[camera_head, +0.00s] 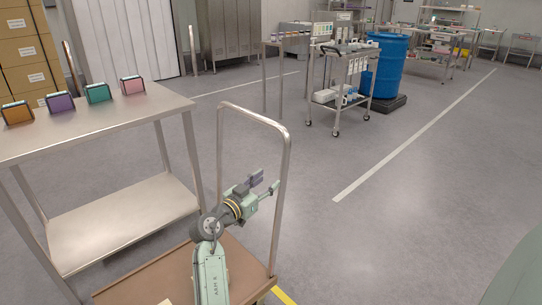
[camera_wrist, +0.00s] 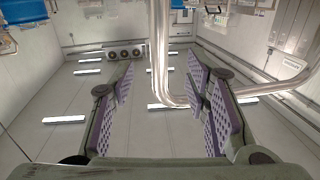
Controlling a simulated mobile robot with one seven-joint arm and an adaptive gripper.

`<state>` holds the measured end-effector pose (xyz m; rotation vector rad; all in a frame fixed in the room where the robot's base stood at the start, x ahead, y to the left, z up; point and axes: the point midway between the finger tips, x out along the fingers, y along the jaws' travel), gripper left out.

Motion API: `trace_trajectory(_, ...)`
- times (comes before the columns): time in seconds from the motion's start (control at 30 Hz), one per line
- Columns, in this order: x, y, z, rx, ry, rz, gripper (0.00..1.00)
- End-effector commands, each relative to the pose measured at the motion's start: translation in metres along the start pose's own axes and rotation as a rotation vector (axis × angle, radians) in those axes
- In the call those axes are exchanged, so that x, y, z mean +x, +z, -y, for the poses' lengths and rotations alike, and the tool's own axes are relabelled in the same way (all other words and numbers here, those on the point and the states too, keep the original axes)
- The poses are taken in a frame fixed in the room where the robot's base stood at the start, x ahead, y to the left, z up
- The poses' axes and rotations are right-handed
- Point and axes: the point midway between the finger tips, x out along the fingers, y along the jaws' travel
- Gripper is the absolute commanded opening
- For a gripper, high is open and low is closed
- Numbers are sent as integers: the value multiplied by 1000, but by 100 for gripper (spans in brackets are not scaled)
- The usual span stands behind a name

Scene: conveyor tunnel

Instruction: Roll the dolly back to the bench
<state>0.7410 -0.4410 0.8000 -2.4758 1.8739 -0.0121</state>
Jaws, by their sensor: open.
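The dolly has a brown deck (camera_head: 145,284) and a bent steel tube handle (camera_head: 285,160). It stands close to the right side of the steel bench (camera_head: 95,112), with its handle side facing away from the bench. My gripper (camera_head: 267,183) is open at the handle's right upright, about halfway up. In the wrist view the handle tube (camera_wrist: 159,45) runs down between the two purple-padded fingers of my gripper (camera_wrist: 165,108), bends, and passes behind the right finger. I cannot tell whether the fingers touch it. My arm hides part of the deck.
Orange, purple, green and pink boxes (camera_head: 97,93) stand on the bench. A steel cart (camera_head: 338,92) and a blue drum (camera_head: 387,66) stand farther back. Cardboard boxes (camera_head: 28,50) are stacked at the left. The floor to the right is clear, with a white line.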

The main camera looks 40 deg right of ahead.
Motion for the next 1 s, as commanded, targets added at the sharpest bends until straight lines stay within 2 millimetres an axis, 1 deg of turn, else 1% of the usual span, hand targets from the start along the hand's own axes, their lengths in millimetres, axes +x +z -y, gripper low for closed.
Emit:
trace_trajectory(0.03, 0, -5, -1, -13, 4, -12, 43)
trace_trajectory(0.17, 10, -9, 0, -19, 5, -20, 43)
trace_trajectory(0.27, 27, -10, -1, -18, 5, -18, 43)
trace_trajectory(0.5, 74, -10, 0, -16, 4, -16, 43)
trace_trajectory(0.63, 92, -9, 0, -16, 4, -17, 43)
trace_trajectory(0.8, 104, -8, 1, -15, 1, -16, 43)
trace_trajectory(1.0, 106, -7, 1, -14, 1, -17, 43)
